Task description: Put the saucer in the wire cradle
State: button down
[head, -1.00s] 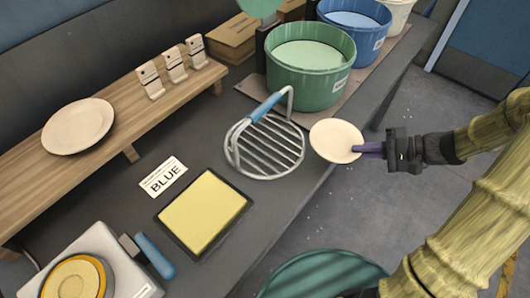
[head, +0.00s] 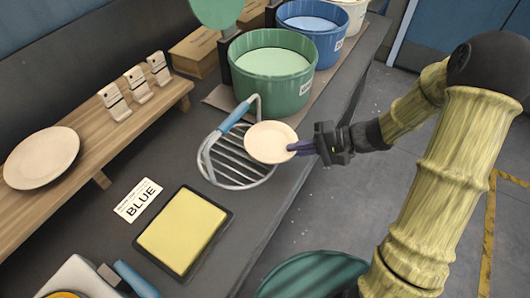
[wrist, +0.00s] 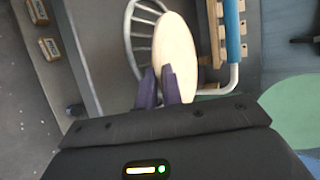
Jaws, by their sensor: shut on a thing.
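A cream saucer (head: 268,142) is held at its right edge by my gripper (head: 294,147), which is shut on it. In the wrist view the saucer (wrist: 174,45) sticks out ahead of the purple fingers (wrist: 160,85). The wire cradle (head: 226,172) is a round metal rack of parallel bars with a raised, blue-gripped handle (head: 235,115). In the head view the saucer overlaps the cradle's right part and hides some bars. It appears to be above the cradle; I cannot tell whether they touch. In the wrist view the cradle (wrist: 138,40) shows on the saucer's left.
A green tub (head: 270,75) and a blue tub (head: 312,30) stand behind the cradle. A yellow pad (head: 183,230) and a card reading BLUE (head: 138,201) lie in front. A larger plate (head: 41,158) rests on the wooden shelf (head: 85,160) at left.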

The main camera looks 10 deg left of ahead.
aim_at(266, 153)
jog(key=a, duration=0.7)
jog(key=shift+s, duration=0.2)
jog(key=shift+a+p, duration=0.25)
jog(key=shift+p, duration=0.05)
jog(key=f, duration=0.1)
jog(key=a+f, duration=0.1)
jog(key=shift+s+f, duration=0.1)
jog(key=shift+f, duration=0.65)
jog(key=shift+d+f, duration=0.1)
jog(key=shift+f, duration=0.1)
jog(key=c, duration=1.8)
grip_release()
jog(key=shift+r, duration=0.1)
jog(key=shift+r, duration=0.1)
